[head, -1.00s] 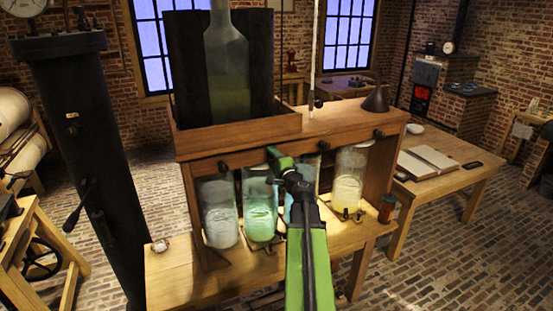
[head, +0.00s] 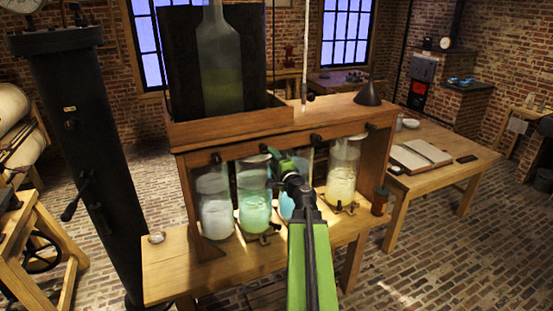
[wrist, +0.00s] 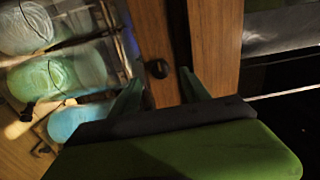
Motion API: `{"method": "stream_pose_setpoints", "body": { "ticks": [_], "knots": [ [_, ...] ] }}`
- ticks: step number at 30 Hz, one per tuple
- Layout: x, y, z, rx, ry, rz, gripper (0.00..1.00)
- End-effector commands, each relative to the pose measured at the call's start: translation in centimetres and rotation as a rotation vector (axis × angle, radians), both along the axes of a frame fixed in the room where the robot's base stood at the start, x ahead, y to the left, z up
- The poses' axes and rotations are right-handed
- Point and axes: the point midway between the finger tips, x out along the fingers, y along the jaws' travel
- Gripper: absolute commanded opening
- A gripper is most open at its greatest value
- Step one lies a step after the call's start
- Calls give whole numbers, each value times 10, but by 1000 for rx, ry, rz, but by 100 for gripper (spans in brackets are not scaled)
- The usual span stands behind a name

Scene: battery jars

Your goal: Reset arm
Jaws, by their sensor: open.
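My gripper (head: 268,151) is in front of the upper rail of the wooden jar stand (head: 225,153), above the green jar. In the wrist view my gripper (wrist: 162,77) shows two green fingers spread apart with nothing held between them. My green arm reaches forward and partly hides the blue jar (head: 287,204). Beside it stand a whitish jar (head: 216,212), a green jar (head: 254,208) and a yellow jar (head: 341,180).
A large glass bottle (head: 221,65) and a dark funnel (head: 368,92) are on top of the stand. A black column (head: 75,140) rises at left. A side table at right holds an open book (head: 420,154). Brick floor is open at lower right.

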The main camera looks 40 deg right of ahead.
Motion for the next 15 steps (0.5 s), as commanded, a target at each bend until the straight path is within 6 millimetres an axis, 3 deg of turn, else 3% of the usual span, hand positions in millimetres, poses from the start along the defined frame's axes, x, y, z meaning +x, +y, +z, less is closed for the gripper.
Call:
{"method": "stream_pose_setpoints", "body": {
  "ticks": [12,15],
  "knots": [
    [0,-1,0,-1,1,0,54],
    [11,17,-6,-24,27,45,54]
  ]
}}
